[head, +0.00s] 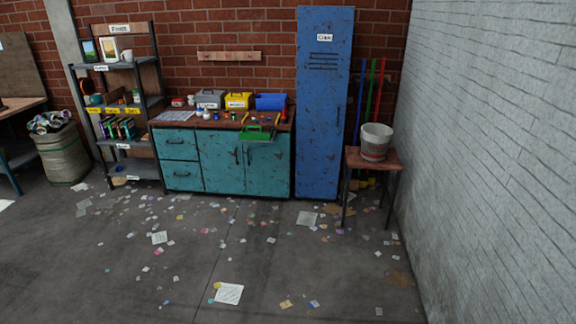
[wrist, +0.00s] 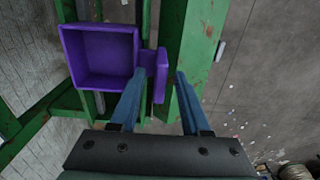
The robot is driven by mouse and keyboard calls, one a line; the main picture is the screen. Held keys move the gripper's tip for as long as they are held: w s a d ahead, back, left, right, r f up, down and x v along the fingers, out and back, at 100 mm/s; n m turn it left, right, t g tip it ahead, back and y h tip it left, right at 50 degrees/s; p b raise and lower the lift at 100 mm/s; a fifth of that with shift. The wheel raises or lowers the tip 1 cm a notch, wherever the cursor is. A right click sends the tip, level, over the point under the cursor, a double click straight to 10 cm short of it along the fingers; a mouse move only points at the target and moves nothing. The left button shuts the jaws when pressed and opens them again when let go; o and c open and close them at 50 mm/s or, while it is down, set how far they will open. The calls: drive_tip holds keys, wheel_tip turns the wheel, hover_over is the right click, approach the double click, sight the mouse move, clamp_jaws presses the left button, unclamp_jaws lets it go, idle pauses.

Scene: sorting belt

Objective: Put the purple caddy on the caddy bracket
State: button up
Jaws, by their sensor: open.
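The purple caddy (wrist: 101,56) shows at the upper left of the wrist view, an open square box seen from above. A purple tab (wrist: 161,75) sticks out from its right side and lies between my fingers. My gripper (wrist: 160,74) is open, with one blue finger on each side of this tab. The left finger overlaps the neck between box and tab in the picture; I cannot tell if it touches. The caddy is beside a green metal beam (wrist: 200,45); whether it hangs on it is unclear. I cannot make out a caddy bracket. The head view shows neither caddy nor gripper.
Green frame bars (wrist: 22,125) run left of and below the caddy. In the head view, a teal cabinet (head: 221,160), a blue locker (head: 322,130), a shelf rack (head: 123,145) and a stool with a bucket (head: 376,145) line the wall. Scattered paper litters the otherwise open floor (head: 200,270).

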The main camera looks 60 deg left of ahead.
wheel_tip(320, 180, up, 12)
drive_tip(key=shift+r, duration=0.15)
idle(0.3)
drive_tip(key=w+a+r+m+t+y, duration=0.25)
drive_tip(key=w+r+t, duration=0.35)
drive_tip(key=w+r, duration=0.7)
drive_tip(key=w+d+r+m+t+y, duration=0.25)
drive_tip(key=w+r+t, duration=0.35)
drive_tip(key=w+r, duration=0.55)
drive_tip(key=d+r+m+t+h, duration=0.1)
drive_tip(key=d+r+t, duration=0.35)
drive_tip(key=r, duration=0.75)
drive_tip(key=d+r+m+t+h, duration=0.15)
drive_tip(key=d+r+t, duration=0.35)
drive_tip(key=r, duration=0.8)
drive_tip(key=s+d+r+m+t+h, duration=0.1)
drive_tip(key=s+d+r+t, duration=0.2)
drive_tip(key=r, duration=0.4)
drive_tip(key=s+d+r+m+t+h, duration=0.1)
drive_tip(key=s+d+r+t, duration=0.2)
drive_tip(key=s+d+r, duration=0.2)
wheel_tip(320, 180, up, 3)
drive_tip(key=shift+s+d+f, duration=0.15)
drive_tip(key=shift+s+d, duration=0.1)
drive_tip(key=shift+s, duration=0.7)
